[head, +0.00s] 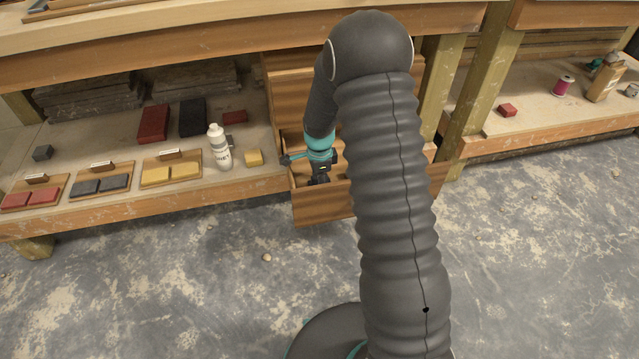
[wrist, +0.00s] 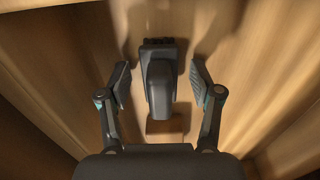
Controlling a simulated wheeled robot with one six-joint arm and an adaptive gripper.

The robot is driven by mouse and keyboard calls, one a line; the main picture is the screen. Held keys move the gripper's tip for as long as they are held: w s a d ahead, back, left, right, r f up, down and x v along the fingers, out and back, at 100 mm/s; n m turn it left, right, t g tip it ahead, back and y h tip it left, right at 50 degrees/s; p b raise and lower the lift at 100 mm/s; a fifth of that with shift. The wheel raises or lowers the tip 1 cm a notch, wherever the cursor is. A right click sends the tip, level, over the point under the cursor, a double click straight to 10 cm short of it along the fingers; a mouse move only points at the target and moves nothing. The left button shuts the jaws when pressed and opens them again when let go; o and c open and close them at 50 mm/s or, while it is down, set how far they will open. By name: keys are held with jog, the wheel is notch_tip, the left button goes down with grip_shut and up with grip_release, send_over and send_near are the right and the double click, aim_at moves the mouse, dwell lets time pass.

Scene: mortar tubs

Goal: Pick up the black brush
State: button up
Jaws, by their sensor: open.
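The black brush (wrist: 160,85) lies inside the open wooden drawer (head: 325,208). In the wrist view its dark body runs lengthwise between my fingers, with a wider dark end at the top. My gripper (wrist: 160,72) is open, with one finger on each side of the brush and a visible gap on both sides. In the head view my gripper (head: 319,174) reaches down into the drawer, and I cannot make out the brush there.
Drawer walls (wrist: 45,95) stand close around the gripper. A small brown patch or block (wrist: 168,126) shows by the brush's lower end. A white bottle (head: 219,147) and a yellow block (head: 253,157) stand on the shelf left of the drawer.

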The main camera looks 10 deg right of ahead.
jog(key=shift+c, duration=0.2)
grip_shut()
